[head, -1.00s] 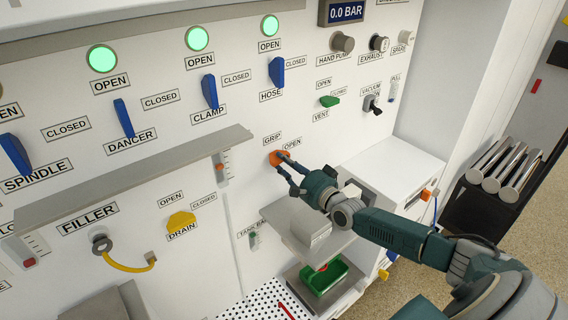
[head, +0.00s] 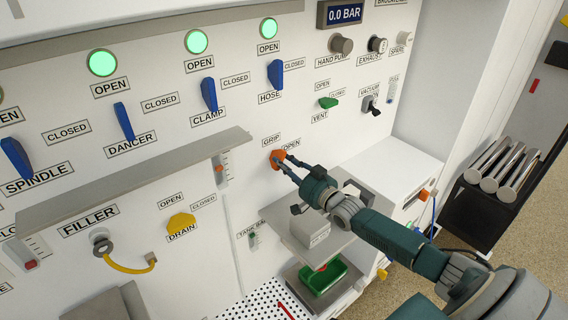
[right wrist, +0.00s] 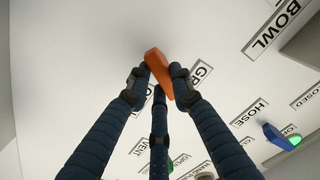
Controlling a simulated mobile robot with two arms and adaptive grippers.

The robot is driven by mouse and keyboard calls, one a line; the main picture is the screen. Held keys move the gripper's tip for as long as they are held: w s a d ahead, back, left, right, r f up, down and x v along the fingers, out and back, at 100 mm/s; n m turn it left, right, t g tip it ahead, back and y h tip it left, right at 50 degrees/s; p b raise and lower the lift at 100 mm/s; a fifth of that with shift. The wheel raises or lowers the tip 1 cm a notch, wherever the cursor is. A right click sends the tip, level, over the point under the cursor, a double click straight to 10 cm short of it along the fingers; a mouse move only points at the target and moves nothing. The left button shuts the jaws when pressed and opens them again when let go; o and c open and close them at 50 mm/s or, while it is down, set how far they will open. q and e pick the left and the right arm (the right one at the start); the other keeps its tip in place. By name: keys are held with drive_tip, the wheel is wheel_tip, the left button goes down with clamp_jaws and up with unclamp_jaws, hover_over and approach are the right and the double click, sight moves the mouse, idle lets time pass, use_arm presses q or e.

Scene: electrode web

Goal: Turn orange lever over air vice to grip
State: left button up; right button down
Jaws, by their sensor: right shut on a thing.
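My right gripper (head: 283,161) reaches in from the right and is shut on the orange lever. My left gripper is not in view.
A grey shelf (head: 130,180) juts from the panel at the left. Blue levers, such as the HOSE lever (head: 276,73), and the green VENT lever (head: 328,102) are above. A green tray (head: 323,278) lies below the vice. A white counter (head: 395,165) is at the right.

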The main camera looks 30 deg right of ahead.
drive_tip(key=n, duration=0.6)
idle(0.7)
drive_tip(key=c, duration=1.5)
unclamp_jaws()
drive_tip(key=shift+r, duration=0.1)
drive_tip(key=s, duration=0.8)
drive_tip(key=s+d, duration=0.1)
drive_tip(key=s, duration=0.3)
